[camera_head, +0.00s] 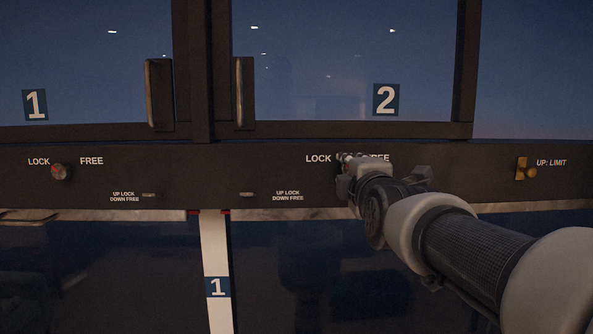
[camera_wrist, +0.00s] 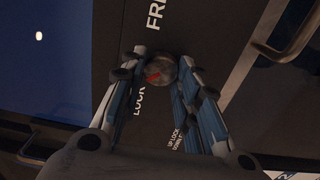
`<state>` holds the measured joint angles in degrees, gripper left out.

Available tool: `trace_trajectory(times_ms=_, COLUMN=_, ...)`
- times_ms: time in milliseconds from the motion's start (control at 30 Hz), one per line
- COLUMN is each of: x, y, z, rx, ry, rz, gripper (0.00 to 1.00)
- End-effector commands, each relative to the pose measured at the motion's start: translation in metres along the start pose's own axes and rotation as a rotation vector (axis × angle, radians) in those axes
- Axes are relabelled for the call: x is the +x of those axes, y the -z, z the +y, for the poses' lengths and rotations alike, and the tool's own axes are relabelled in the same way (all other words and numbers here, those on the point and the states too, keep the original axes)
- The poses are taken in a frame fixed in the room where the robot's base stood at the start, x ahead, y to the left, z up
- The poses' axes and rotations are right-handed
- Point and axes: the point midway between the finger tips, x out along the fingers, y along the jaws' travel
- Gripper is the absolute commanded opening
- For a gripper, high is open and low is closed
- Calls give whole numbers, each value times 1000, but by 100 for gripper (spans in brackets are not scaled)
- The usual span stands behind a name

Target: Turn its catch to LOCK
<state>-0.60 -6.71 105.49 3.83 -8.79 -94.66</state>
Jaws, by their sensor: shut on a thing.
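My gripper (camera_wrist: 160,75) is shut on a round metal catch knob (camera_wrist: 160,69) with a red mark, its two fingers on either side of it. In the wrist view the words LOCK (camera_wrist: 139,103) and FREE (camera_wrist: 156,14) stand on the dark panel on either side of the knob. In the head view my gripper (camera_head: 346,172) is at the catch under door 2, between LOCK (camera_head: 318,158) and a partly covered FREE. The knob itself is mostly hidden there.
A similar catch knob (camera_head: 60,171) sits at left under door 1. Small slide levers (camera_head: 247,194) lie low on the panel. A brass catch (camera_head: 525,168) marked UP: LIMIT is at right. Vertical door handles (camera_head: 245,92) stick out above the panel.

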Motion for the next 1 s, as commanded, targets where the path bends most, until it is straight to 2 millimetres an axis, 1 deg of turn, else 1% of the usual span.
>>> trace_trajectory(times_ms=167, x=0, y=0, z=0, rx=-2, ry=-1, rz=0, gripper=6)
trace_trajectory(times_ms=200, x=0, y=0, z=0, rx=-2, ry=-1, rz=0, gripper=31)
trace_trajectory(times_ms=500, x=0, y=0, z=0, rx=0, ry=-1, rz=0, gripper=50)
trace_trajectory(times_ms=833, x=-2, y=0, z=0, rx=0, ry=-1, rz=0, gripper=50)
trace_trajectory(times_ms=933, x=-11, y=0, z=2, rx=1, ry=-2, rz=0, gripper=50)
trace_trajectory(times_ms=1000, x=-22, y=0, z=2, rx=1, ry=-3, rz=0, gripper=50)
